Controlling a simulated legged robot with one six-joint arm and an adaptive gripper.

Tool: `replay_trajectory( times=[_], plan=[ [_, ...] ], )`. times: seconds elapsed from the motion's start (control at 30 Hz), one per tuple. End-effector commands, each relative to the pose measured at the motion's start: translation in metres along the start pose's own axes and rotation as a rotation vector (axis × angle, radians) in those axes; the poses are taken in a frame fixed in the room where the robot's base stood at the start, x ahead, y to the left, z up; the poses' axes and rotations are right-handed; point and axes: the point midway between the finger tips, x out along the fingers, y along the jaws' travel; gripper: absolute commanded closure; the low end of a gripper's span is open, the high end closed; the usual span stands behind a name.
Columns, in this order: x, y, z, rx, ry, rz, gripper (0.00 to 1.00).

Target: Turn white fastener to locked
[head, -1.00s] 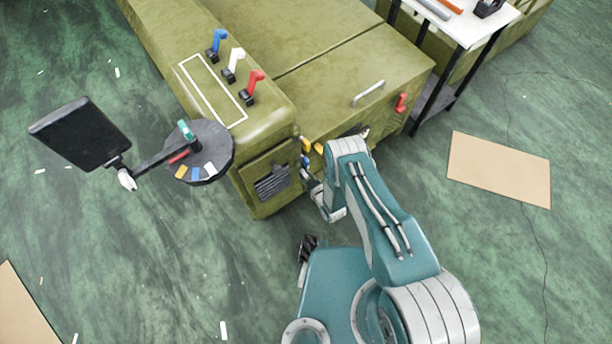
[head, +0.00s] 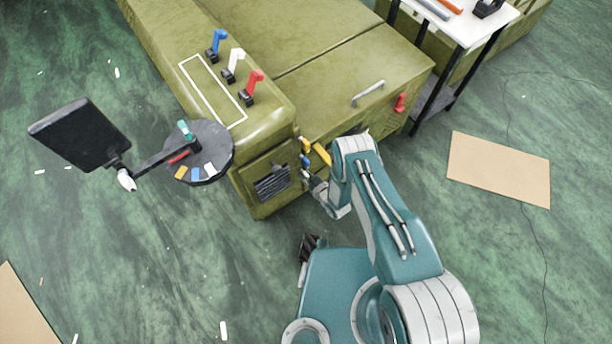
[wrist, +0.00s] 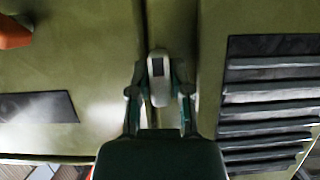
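In the wrist view a white fastener (wrist: 158,76) with a dark patch near its top stands upright in the picture, over the seam between two green panels. My gripper (wrist: 157,72) is at it, one finger on each side, with the tips angled in close to its sides. I cannot tell whether they press on it. In the head view my gripper (head: 312,184) is low at the corner of the green chassis (head: 335,105), below the yellow fastener (head: 306,145) and the blue fastener (head: 305,160). The white fastener is not clearly visible there.
A louvred vent (head: 272,182) is just left of my gripper in the head view. Blue, white and red levers (head: 233,66) stand on the chassis top. A round disc with coloured marks (head: 207,137) is at left. A white table (head: 470,25) stands at back right.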

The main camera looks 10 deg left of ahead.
Motion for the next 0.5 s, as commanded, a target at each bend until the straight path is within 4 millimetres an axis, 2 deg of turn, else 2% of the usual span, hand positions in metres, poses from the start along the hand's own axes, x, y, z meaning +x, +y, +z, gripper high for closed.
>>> replay_trajectory(
  times=[0.03,0.07,0.5],
  plan=[
    [0.0003,-0.0002,0.0001,-0.001,-0.001,0.0,0.52],
    [0.0003,-0.0002,0.0001,-0.001,-0.001,0.0,0.43],
    [-0.0047,0.0006,0.0,0.0,0.0,0.001,0.43]
  ],
)
